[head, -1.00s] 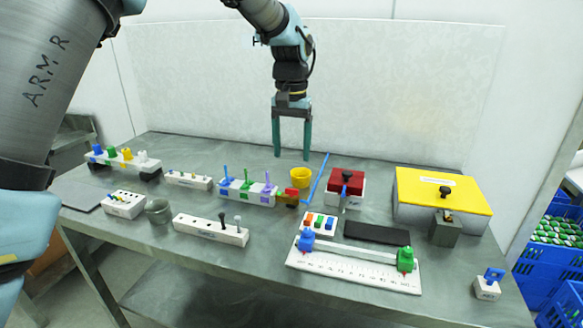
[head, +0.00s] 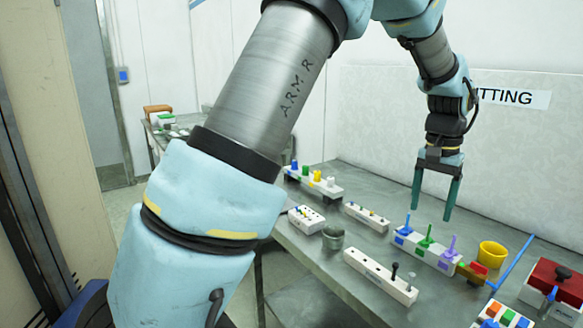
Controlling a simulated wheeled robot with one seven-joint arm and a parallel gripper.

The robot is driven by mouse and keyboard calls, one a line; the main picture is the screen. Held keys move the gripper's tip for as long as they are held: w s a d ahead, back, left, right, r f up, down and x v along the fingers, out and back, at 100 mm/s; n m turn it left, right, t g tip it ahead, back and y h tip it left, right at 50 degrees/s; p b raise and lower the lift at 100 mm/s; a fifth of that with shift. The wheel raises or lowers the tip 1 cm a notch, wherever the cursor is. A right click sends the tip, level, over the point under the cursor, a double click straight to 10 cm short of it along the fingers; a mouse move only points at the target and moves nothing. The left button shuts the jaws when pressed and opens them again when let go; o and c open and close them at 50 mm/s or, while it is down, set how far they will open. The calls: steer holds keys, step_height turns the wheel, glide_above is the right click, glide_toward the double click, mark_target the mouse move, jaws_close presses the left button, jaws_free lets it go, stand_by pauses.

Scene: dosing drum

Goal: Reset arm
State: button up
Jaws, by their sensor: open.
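My gripper (head: 432,206) hangs from my raised arm above the back of the grey worktable, with its two teal fingers pointing down and apart. Nothing is between the fingers. Behind it is the pale back panel. A white block with blue, green and purple upright pegs (head: 428,245) stands on the table below and in front of the gripper. No contact with any object shows.
A yellow cup (head: 491,254), a blue rod (head: 512,262) and a red-topped box (head: 556,281) stand to the right. A peg rack (head: 315,181), socket blocks (head: 307,219) and a grey cup (head: 333,238) stand to the left. A second table (head: 170,130) is farther back.

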steer(key=w+a+f+n, duration=0.1)
steer(key=w+a+n, duration=0.1)
steer(key=a, duration=0.8)
steer(key=w+a+f+n, duration=0.1)
steer(key=w+a+n, duration=0.15)
steer(key=a, duration=0.75)
steer(key=s+a+f+n, duration=0.1)
steer(key=s+a, duration=0.3)
steer(key=a, duration=0.5)
steer(key=s+a+f+n+t, duration=0.1)
steer(key=s+a+f+n, duration=0.1)
steer(key=a, duration=0.8)
steer(key=shift+s+a+n, duration=0.25)
steer(key=shift+s+n, duration=0.2)
steer(key=shift+s, duration=0.45)
steer(key=shift+f, duration=0.1)
